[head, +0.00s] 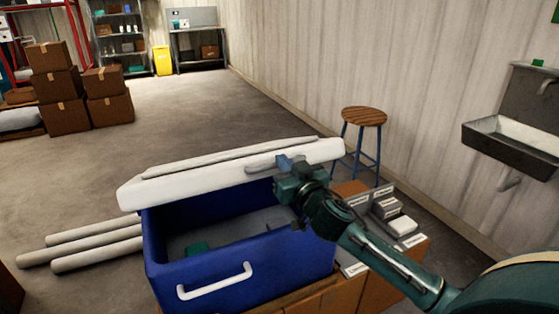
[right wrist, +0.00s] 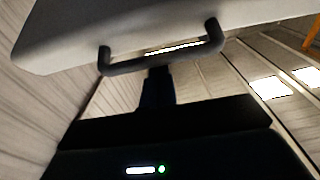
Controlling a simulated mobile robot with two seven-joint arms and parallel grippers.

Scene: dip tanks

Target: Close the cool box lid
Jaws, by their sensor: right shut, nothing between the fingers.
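The blue cool box (head: 190,284) stands in the middle foreground of the head view, with a white handle on its front. Its white lid (head: 150,190) is raised at an angle, so the grey inside shows, with a green item (head: 196,248) in it. My right gripper (head: 287,163) is at the lid's right part, by a grey bar handle (head: 262,163). In the right wrist view the lid (right wrist: 70,35) and bar handle (right wrist: 165,60) are just ahead of the shut, empty fingers (right wrist: 157,75). Whether they touch the handle is unclear. My left gripper is out of view.
Grey labelled items (head: 398,226) sit on cartons right of the box. A wooden stool (head: 364,117) stands behind, and a sink (head: 512,143) hangs on the right wall. Pale pipes (head: 95,255) lie left of the box. The floor behind is open, with stacked cartons (head: 62,116) farther left.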

